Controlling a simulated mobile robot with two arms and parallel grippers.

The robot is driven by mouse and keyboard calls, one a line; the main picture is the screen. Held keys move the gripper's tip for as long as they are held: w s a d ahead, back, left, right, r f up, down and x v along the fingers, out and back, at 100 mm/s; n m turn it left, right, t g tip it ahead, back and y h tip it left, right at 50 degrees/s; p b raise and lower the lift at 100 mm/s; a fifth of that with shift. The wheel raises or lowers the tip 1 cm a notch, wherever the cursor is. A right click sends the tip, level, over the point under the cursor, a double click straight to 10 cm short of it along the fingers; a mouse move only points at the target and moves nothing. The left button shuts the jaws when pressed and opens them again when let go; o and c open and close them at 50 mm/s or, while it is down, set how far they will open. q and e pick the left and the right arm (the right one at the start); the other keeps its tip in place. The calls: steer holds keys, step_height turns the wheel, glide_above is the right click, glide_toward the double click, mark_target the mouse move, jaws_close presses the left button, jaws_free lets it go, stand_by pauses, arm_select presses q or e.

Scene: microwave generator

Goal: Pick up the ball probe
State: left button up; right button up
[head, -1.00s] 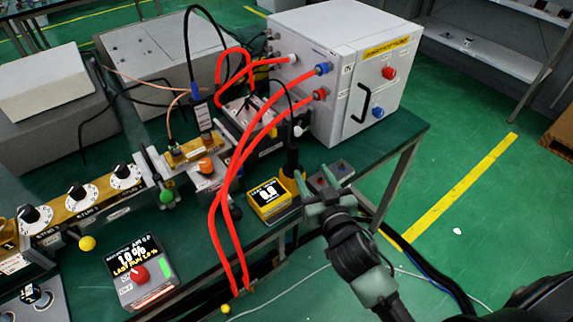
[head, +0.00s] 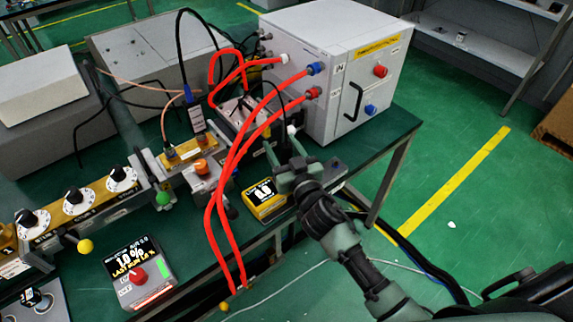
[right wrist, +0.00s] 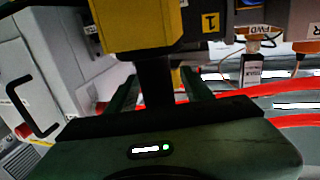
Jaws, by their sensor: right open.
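The ball probe shows in the right wrist view as a dark upright handle (right wrist: 157,88) against a yellow block (right wrist: 140,25) marked 1. In the head view the probe is largely hidden behind my right gripper (head: 297,168), at the right of the bench beside the yellow meter. My right gripper is open, with its two green fingers (right wrist: 158,92) on either side of the dark handle. I cannot tell whether they touch it. The probe's ball end is not clearly visible. My left gripper is not in view.
The white generator cabinet (head: 340,70) stands close behind my right gripper. Red cables (head: 222,190) loop down to its left. The yellow meter (head: 264,198) sits just left of the gripper. A grey control box (head: 140,275) stands at the front.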

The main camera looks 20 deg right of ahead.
steer(key=shift+c, duration=0.3)
jaws_close()
steer(key=shift+r, duration=0.1)
